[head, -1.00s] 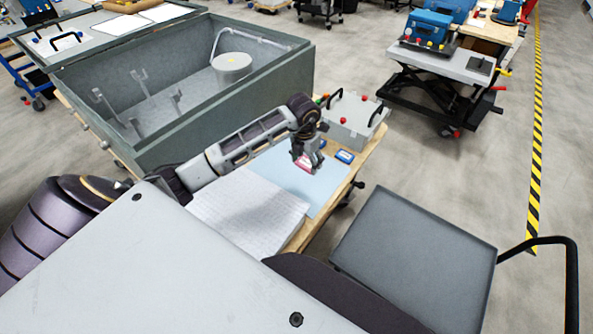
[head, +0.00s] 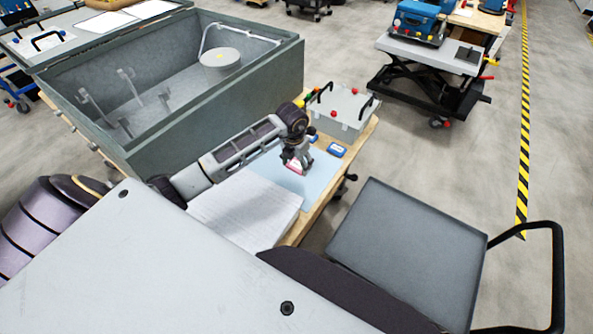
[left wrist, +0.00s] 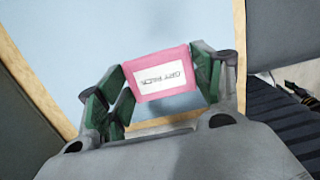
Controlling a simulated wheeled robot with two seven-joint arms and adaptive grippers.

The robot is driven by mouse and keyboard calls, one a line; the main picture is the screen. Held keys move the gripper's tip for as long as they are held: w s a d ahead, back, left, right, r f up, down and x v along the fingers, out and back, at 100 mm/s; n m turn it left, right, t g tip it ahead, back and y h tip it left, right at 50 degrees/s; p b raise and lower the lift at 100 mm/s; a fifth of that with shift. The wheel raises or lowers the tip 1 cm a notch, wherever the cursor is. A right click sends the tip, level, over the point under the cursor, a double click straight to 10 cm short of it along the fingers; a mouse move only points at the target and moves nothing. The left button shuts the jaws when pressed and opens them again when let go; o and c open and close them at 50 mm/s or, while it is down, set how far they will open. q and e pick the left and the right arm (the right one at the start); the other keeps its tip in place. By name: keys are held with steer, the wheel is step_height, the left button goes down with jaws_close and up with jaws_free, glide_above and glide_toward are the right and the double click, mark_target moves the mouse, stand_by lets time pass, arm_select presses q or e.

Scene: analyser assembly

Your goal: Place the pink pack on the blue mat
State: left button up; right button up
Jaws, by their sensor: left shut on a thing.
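The pink pack (head: 295,167) is held between the fingers of my left gripper (head: 297,163). In the left wrist view, the pink pack (left wrist: 162,75) has a white printed label facing the camera, and the green finger pads of the left gripper (left wrist: 163,82) press on its two sides. The blue mat (head: 318,183) lies flat on the wooden table below the pack, and the pale blue mat (left wrist: 75,50) fills much of the wrist view. I cannot tell whether the pack touches the mat. My right gripper is out of view.
A white slab-like stack (head: 240,207) lies at the mat's near left. Small blue packs (head: 336,150) lie at its far edge, before a grey case (head: 341,108) with black handles. A large grey open box (head: 215,120) stands behind. A grey cart (head: 405,245) stands at right.

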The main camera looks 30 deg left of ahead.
mark_target(297, 177)
arm_select(q)
steer(key=shift+f, duration=0.85)
steer(key=shift+f, duration=0.1)
steer(key=shift+f+p, duration=0.3)
steer(key=shift+f, duration=1.45)
steer(key=shift+f, duration=0.15)
steer(key=o, duration=1)
steer(key=shift+r, duration=0.2)
steer(key=r, duration=0.7)
steer(key=s+r+b, duration=0.1)
steer(key=r, duration=0.2)
steer(key=shift+s+a+r, duration=0.1)
steer(key=shift+r, duration=0.1)
steer(key=shift+s+r, duration=0.1)
steer(key=shift+r, duration=0.65)
